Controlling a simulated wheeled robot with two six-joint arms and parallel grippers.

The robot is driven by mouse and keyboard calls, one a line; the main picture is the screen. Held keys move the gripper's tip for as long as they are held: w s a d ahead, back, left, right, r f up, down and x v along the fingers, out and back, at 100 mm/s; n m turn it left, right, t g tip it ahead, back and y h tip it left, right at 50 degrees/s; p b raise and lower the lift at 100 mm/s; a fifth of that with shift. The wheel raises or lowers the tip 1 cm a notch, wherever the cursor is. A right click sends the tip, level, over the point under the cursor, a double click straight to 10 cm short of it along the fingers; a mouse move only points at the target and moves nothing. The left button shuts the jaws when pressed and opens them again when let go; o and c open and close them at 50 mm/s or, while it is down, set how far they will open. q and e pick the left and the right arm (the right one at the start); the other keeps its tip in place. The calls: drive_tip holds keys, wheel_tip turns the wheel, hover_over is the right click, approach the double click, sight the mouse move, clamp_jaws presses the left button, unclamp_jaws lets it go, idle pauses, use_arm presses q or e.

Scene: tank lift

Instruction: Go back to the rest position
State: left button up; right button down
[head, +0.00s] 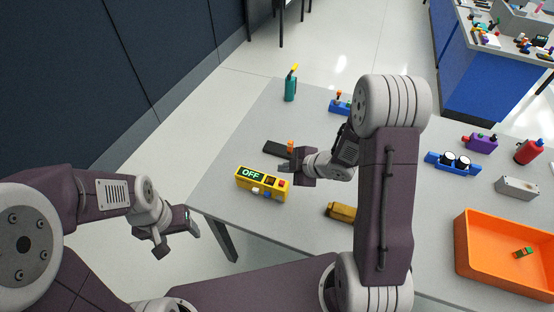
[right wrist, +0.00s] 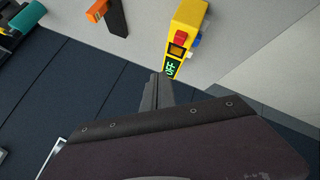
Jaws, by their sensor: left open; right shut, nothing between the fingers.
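My right gripper (head: 287,168) is over the grey table, just above and right of the yellow control box (head: 262,183), whose green display reads OFF. In the right wrist view its fingers (right wrist: 157,92) are shut with nothing between them, and the yellow box (right wrist: 187,25) is beyond the fingertips. Whether the fingers touch the box I cannot tell. My left gripper (head: 178,241) is open and empty, off the table's left edge, over the floor.
On the table (head: 225,150) are a black and orange item (head: 275,148), a teal bottle (head: 290,88), a dark yellow object (head: 341,212), a blue holder (head: 440,163), a red canister (head: 528,151) and an orange tray (head: 470,245). My right arm hides part of the table's middle.

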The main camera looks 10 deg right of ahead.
wheel_tip(320, 180, up, 9)
drive_tip(key=m+t+h, duration=0.2)
drive_tip(key=m+h, duration=0.1)
drive_tip(key=m, duration=0.1)
drive_tip(key=s+d+f+m+g, duration=0.1)
drive_tip(key=s+m+g, duration=0.1)
drive_tip(key=s+m, duration=0.2)
drive_tip(key=s+d+f+m+g+h, duration=0.1)
drive_tip(key=s+f+m+g, duration=0.1)
drive_tip(key=s, duration=0.5)
drive_tip(key=s+d+f+m+g+h, duration=0.1)
drive_tip(key=s+f+m+g, duration=0.1)
drive_tip(key=s+m+g, duration=0.2)
drive_tip(key=s+m, duration=0.2)
drive_tip(key=m, duration=0.1)
drive_tip(key=shift+d, duration=0.35)
drive_tip(key=shift+s+f, duration=0.1)
